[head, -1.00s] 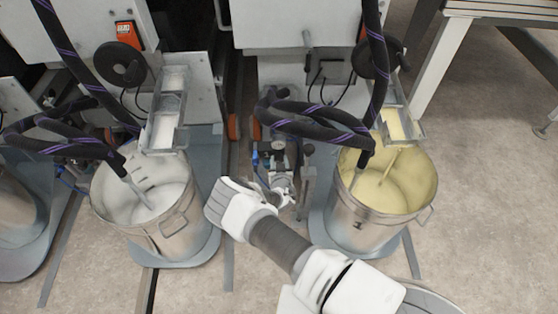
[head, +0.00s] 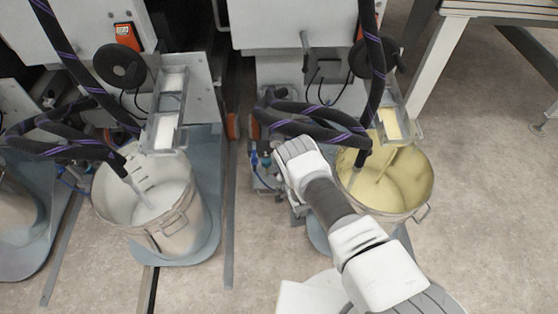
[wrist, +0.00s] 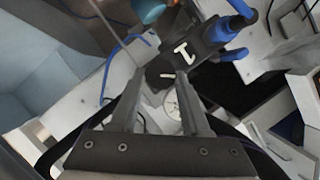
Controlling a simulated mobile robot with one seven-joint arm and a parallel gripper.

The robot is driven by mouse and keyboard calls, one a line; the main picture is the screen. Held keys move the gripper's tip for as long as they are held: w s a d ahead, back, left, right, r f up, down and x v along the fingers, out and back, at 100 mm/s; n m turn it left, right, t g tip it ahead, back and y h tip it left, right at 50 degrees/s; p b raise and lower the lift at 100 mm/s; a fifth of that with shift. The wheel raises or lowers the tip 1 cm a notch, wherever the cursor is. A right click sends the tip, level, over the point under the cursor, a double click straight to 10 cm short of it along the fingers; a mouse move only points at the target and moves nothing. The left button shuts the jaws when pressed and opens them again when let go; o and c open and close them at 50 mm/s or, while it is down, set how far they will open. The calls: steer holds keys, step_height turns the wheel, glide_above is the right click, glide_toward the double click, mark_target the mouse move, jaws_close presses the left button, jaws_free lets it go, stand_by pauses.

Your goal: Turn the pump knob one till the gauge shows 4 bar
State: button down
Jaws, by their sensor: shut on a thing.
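My gripper (wrist: 160,78) has its two dark fingers closed around a small black knob (wrist: 165,72) with a light mark on it, in the middle of the wrist view. A white round gauge (wrist: 172,103) shows between the fingers, partly covered by the right finger. Its needle and figures are too small to read. In the head view my gripper's white body is over the pump (head: 262,160) between the two buckets. It hides the knob, the gauge and my fingertips there.
A bucket of white liquid (head: 175,232) stands left, a bucket of yellow liquid (head: 345,195) right, close beside my arm. Black hoses (head: 310,125) loop just above the pump. Blue tubes (wrist: 240,12) run near the knob. Open floor lies at the far right.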

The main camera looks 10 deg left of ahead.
steer(key=shift+s+f+m, duration=0.1)
steer(key=shift+m, duration=0.2)
stand_by(0.4)
steer(key=shift+c, duration=1.9)
jaws_free()
steer(key=shift+d, duration=0.1)
